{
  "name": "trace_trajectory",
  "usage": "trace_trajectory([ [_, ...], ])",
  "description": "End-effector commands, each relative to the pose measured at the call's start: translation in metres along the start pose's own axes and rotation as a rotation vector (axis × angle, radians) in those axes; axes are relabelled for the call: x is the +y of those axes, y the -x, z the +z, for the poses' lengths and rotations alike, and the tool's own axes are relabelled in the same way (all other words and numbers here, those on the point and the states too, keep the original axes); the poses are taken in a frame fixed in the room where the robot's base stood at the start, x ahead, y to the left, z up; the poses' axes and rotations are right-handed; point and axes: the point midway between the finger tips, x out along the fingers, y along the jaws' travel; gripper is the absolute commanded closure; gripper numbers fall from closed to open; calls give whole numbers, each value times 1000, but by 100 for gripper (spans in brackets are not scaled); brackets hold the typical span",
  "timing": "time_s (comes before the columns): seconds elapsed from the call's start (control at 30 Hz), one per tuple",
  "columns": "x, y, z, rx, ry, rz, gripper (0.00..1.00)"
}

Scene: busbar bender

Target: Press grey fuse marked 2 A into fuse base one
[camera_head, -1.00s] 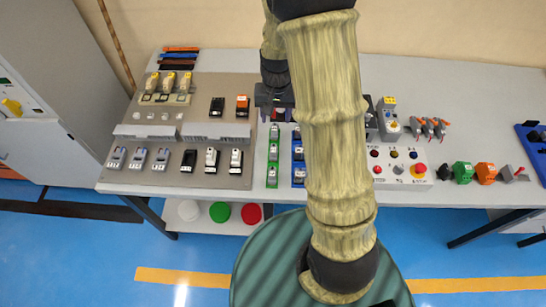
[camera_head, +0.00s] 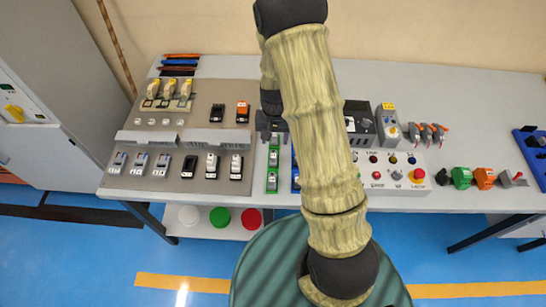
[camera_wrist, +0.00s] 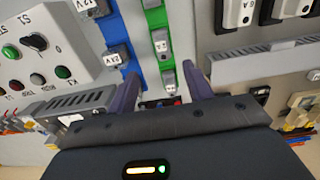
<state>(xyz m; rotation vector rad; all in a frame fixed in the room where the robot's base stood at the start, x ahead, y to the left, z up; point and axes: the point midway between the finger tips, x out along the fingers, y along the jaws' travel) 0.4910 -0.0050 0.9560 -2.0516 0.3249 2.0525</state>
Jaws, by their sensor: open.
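My gripper (camera_wrist: 160,90) is open, with nothing visible held between its fingers. In the head view my gripper (camera_head: 270,131) hangs over the far end of a green rail (camera_head: 272,170). Grey blocks with white labels stand in a row on the green rail, which also shows in the wrist view (camera_wrist: 151,28). A grey block whose label appears to read 2 A (camera_wrist: 117,55) sits on the blue rail (camera_wrist: 128,63) beside it. My arm hides most of the blue rail in the head view. I cannot tell which part is fuse base one.
A board (camera_head: 213,130) on the left carries grey ducts, black and white modules, yellow-topped parts and grey labelled units (camera_head: 140,163). A button panel (camera_head: 390,170) stands right of my arm. Green and orange parts lie farther right.

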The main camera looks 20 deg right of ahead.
Motion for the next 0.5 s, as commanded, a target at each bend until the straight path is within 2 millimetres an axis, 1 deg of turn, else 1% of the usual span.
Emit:
trace_trajectory([
  [0.1,1,-17,0,-4,-2,1,49],
  [0.3,0,-42,0,-3,0,1,49],
  [0.4,0,-48,0,-1,0,0,49],
  [0.5,0,-49,0,0,0,0,49],
])
